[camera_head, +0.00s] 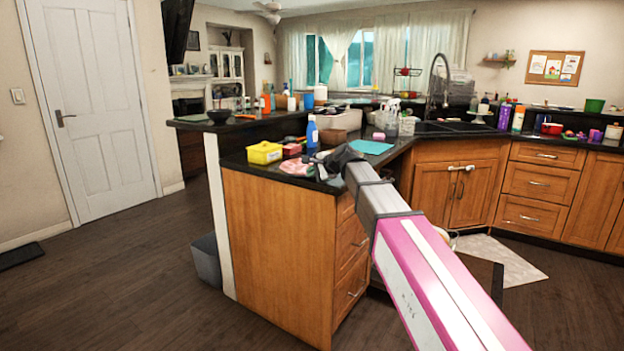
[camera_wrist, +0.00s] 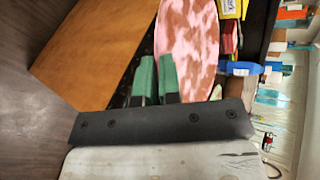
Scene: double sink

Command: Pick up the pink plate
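The pink plate (camera_head: 294,169) is mottled pink and brown and lies near the end of the dark counter. In the wrist view the pink plate (camera_wrist: 190,32) is a tall oval just beyond my fingers. My gripper (camera_wrist: 157,58) has two green fingers close together with a narrow gap. The right finger overlaps the plate's near left rim, while the left finger is against the dark counter edge. I cannot tell whether the rim is between the fingers. In the head view my dark gripper (camera_head: 336,160) is right beside the plate, its fingers hard to make out.
A yellow container (camera_head: 264,153), a red item (camera_head: 291,149) and a blue spray bottle (camera_head: 312,132) stand behind the plate. A teal mat (camera_head: 371,147) lies to the right. The wooden cabinet (camera_head: 278,250) is below the counter. Open floor (camera_head: 130,285) lies to the left.

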